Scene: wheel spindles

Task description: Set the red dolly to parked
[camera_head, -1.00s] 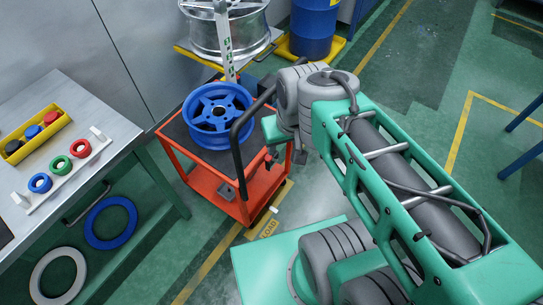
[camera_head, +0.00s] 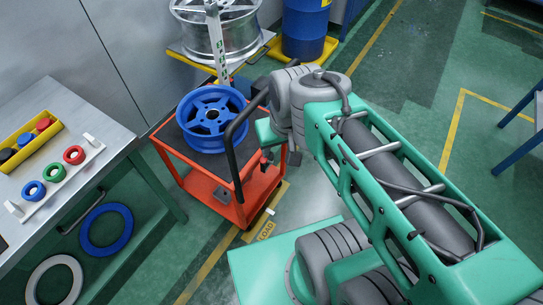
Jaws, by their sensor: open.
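The red dolly (camera_head: 226,212) stands on the green floor left of my arm, with a dark top deck and a black upright handle (camera_head: 236,150) on its right side. A blue spoked wheel (camera_head: 211,130) lies on its deck. A small grey plate (camera_head: 224,193) shows low on its front side; I cannot tell its setting. My gripper (camera_head: 267,161) is a small dark shape below the green wrist, right of the handle, and is open. It is partly hidden, and I cannot tell whether it touches the dolly.
A metal bench (camera_head: 105,115) on the left holds a yellow tray (camera_head: 31,148) and a white rack (camera_head: 18,209) with coloured rings. Behind the dolly are a silver wheel on a yellow stand (camera_head: 196,58) and a blue drum (camera_head: 306,30).

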